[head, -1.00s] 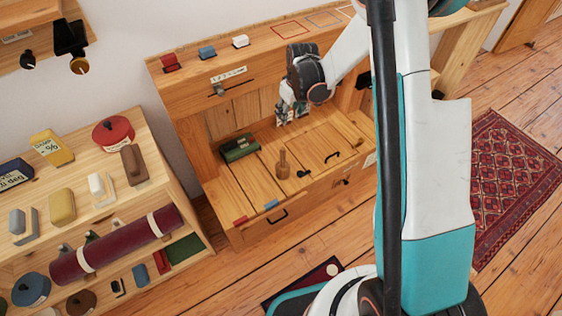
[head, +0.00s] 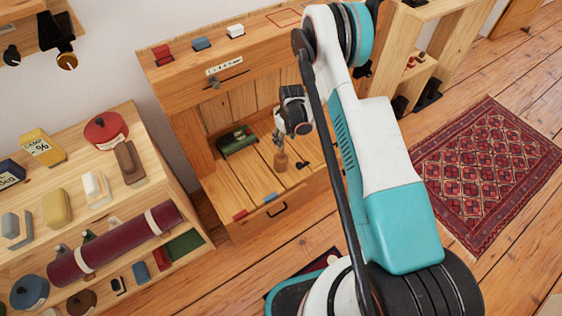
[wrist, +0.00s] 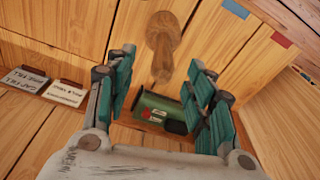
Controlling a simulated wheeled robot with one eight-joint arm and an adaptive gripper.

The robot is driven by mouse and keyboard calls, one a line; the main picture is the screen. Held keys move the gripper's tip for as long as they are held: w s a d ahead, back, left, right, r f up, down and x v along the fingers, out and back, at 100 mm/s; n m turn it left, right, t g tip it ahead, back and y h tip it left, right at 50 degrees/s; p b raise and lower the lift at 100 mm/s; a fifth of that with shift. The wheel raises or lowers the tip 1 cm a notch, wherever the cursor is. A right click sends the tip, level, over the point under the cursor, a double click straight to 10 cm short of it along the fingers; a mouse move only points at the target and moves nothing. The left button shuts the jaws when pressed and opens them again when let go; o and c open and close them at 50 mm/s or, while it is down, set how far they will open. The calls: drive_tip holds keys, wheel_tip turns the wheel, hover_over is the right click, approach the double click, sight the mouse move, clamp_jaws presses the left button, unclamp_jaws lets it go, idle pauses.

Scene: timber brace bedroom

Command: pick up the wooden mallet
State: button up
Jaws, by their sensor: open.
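My gripper (wrist: 158,98) is open and empty, one teal finger on each side.
A green tin-like object (wrist: 160,110) lies behind the mallet; it also shows in the head view (head: 238,141). A small black item (head: 302,165) is to the mallet's right. Red (head: 240,215) and blue (head: 270,197) tabs mark the front edge. A loaded shelf (head: 100,215) stands at left.

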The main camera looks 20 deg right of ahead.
sight(281, 155)
wheel_tip(281, 155, down, 3)
drive_tip(key=shift+w+a+f+b, duration=0.1)
drive_tip(key=shift+w+b, duration=0.05)
drive_tip(key=shift+b, duration=0.2)
drive_tip(key=shift+w+a+f+b, duration=0.15)
drive_tip(key=shift+f+b, duration=0.35)
drive_tip(key=shift+f, duration=0.35)
drive_tip(key=shift+w+a+f+b, duration=0.15)
drive_tip(key=shift+f+b, duration=0.3)
drive_tip(key=shift+f, duration=0.45)
drive_tip(key=shift+w+a+f+b, duration=0.15)
drive_tip(key=shift+f+b, duration=0.35)
drive_tip(key=shift+f, duration=0.35)
drive_tip(key=shift+s+r, duration=0.1)
drive_tip(key=shift+s, duration=0.05)
clamp_jaws()
